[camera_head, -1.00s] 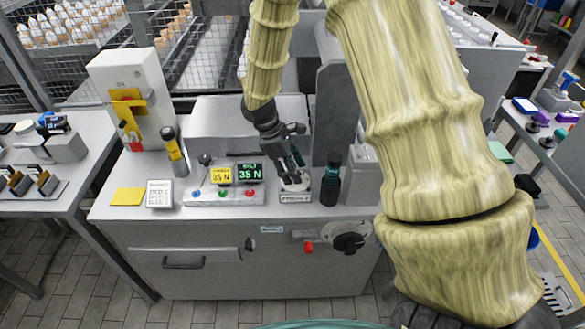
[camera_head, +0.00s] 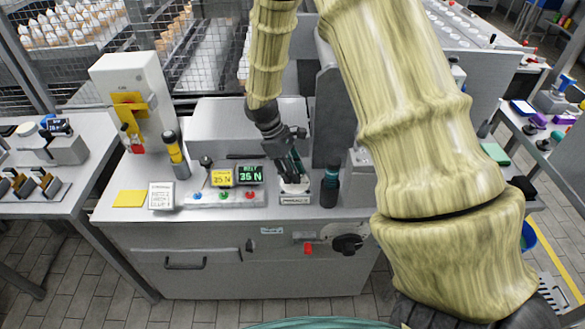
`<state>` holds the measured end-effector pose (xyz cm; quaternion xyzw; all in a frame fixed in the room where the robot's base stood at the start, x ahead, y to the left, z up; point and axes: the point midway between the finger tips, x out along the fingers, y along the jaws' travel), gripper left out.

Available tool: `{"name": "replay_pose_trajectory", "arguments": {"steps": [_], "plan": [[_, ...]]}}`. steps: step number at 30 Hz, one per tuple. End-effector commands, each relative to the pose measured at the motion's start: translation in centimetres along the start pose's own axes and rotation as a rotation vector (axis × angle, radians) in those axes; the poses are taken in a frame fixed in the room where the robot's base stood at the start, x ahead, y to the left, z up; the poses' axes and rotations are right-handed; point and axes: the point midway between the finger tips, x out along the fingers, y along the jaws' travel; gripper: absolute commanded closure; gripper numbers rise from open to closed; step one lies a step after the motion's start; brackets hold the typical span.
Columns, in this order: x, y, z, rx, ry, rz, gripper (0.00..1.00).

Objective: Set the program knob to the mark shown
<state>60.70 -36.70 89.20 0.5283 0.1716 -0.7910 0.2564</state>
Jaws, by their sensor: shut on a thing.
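My gripper (camera_head: 294,178) points down at a small white box (camera_head: 296,199) with a printed label on its front, on the workbench. Its fingers are closed at the top of this box, on what looks like the program knob. The fingers cover the knob, so its pointer and the marks around it cannot be made out.
A control panel with a yellow display (camera_head: 222,177) and a green "35 N" display (camera_head: 250,174) stands just left of the gripper. A dark bottle (camera_head: 330,187) stands close on the right. A yellow-black handle (camera_head: 175,155) and yellow pad (camera_head: 129,198) are further left.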

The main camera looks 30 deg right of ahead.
Motion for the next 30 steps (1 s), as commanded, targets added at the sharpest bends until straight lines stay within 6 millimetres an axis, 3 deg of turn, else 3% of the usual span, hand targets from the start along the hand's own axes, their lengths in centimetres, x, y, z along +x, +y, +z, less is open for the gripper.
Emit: {"name": "replay_pose_trajectory", "arguments": {"steps": [15, 30], "plan": [[-0.29, 0.47, 0.11, 0.383, 0.002, -0.157, 0.96], [-0.14, 0.63, 0.1, 0.541, 0.003, -0.221, 0.96]]}}
